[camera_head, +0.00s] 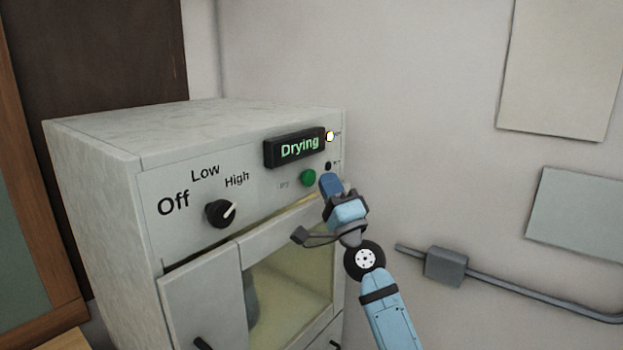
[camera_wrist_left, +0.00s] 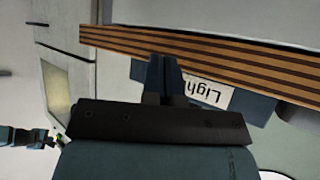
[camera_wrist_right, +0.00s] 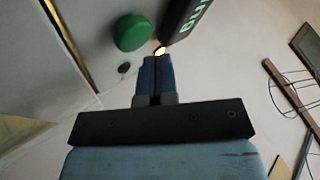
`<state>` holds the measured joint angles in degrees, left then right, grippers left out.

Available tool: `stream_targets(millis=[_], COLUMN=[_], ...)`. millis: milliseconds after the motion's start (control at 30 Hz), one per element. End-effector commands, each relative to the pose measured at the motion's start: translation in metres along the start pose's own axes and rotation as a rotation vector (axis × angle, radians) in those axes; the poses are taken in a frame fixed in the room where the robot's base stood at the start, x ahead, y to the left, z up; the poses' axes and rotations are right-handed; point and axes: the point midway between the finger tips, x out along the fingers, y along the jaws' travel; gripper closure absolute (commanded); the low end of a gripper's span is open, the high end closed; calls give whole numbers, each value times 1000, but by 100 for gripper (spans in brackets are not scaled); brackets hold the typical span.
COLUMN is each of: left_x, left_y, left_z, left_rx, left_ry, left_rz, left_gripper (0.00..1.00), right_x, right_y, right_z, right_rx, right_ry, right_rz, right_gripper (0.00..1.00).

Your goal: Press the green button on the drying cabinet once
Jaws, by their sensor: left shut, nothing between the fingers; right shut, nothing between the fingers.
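The drying cabinet (camera_head: 110,150) is a pale box with a black display (camera_head: 295,147) reading "Drying" in green. Its round green button (camera_head: 308,178) sits below the display, and shows large in the right wrist view (camera_wrist_right: 132,33). A lit yellow-white lamp (camera_head: 330,136) is at the display's right end. My right gripper (camera_head: 326,178) is shut and empty, just right of the green button and apart from it in the picture. In the right wrist view its fingertips (camera_wrist_right: 156,60) are below and right of the button. My left gripper (camera_wrist_left: 163,62) is shut and empty, near a striped wooden edge.
A black knob (camera_head: 221,213) points towards "High". A glazed door (camera_head: 290,270) lies below the panel. A grey conduit with a box (camera_head: 446,267) runs along the right wall.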

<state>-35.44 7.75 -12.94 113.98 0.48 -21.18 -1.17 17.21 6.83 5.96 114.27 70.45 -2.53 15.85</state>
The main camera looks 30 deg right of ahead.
Motion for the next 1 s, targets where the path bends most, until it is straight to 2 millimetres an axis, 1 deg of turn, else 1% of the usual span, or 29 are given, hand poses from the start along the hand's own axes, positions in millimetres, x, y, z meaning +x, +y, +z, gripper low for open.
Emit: stream_targets(millis=[500,1000], left_x=[-4,-4], left_y=[0,0], left_z=[-7,-7], left_rx=[0,0], left_ry=[0,0], left_rz=[0,0], left_gripper=[100,100], right_x=[-32,-34], right_y=[-23,-25], right_z=[-24,-25], right_rx=[-1,0], right_ry=[0,0], right_rz=[1,0], right_gripper=[100,100])
